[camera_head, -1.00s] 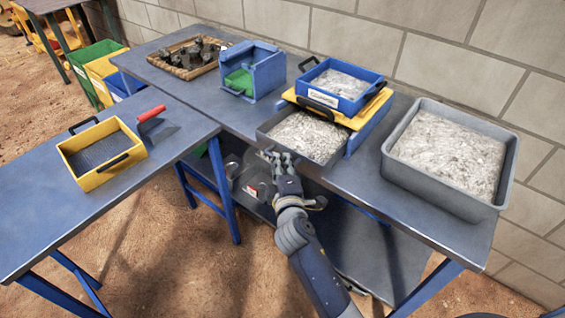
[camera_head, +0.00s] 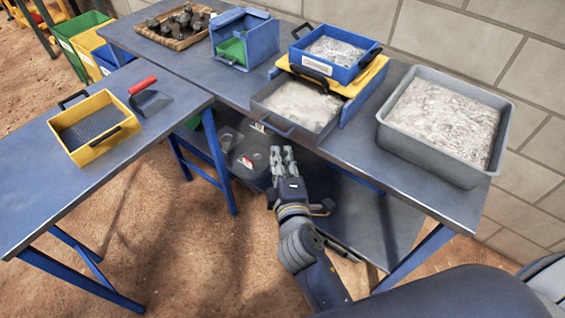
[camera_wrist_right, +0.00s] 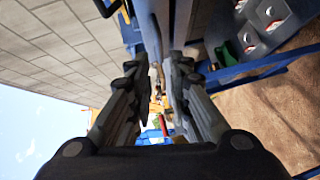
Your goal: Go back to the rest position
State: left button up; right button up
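My right gripper (camera_head: 283,158) hangs in front of the long blue table, just below and in front of the grey sieve tray (camera_head: 327,134). Its two fingers point away from me, with a narrow gap between them. The right wrist view also shows the two fingers (camera_wrist_right: 163,75) apart with nothing held between them. The gripper appears clear of the tray and its front handle (camera_head: 275,124). My left gripper is not in view.
A blue box (camera_head: 338,68) of gravel sits on a yellow-topped stand (camera_head: 372,76). A large grey bin (camera_head: 398,139) stands right of it. A blue crusher (camera_head: 245,40) is behind left. Open ground lies in front.

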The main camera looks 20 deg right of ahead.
jog(key=shift+s+a+r, duration=0.1)
jog(key=shift+s+r, duration=0.05)
jog(key=shift+s, duration=0.65)
jog(key=s+a+f+m+g+y, duration=0.15)
jog(key=s+f+g, duration=0.3)
jog(key=f, duration=1.25)
jog(key=s+f+m+g+y, duration=0.1)
jog(key=s+f+m+g, duration=0.35)
jog(key=f, duration=1.25)
jog(key=s+d+f+m+g, duration=0.2)
jog(key=s+d+f, duration=0.2)
jog(key=s, duration=0.6)
jog(key=s+d+f+m+g+p, duration=0.1)
jog(key=s+d+f, duration=0.3)
jog(key=s+f, duration=0.5)
jog(key=s+d+f+m+g, duration=0.3)
jog(key=s+d+f, duration=0.2)
jog(key=s, duration=0.8)
jog(key=shift+s+f+m+h, duration=0.15)
jog(key=shift+f+m+h, duration=0.2)
jog(key=shift+f, duration=0.35)
jog(key=shift+a, duration=0.1)
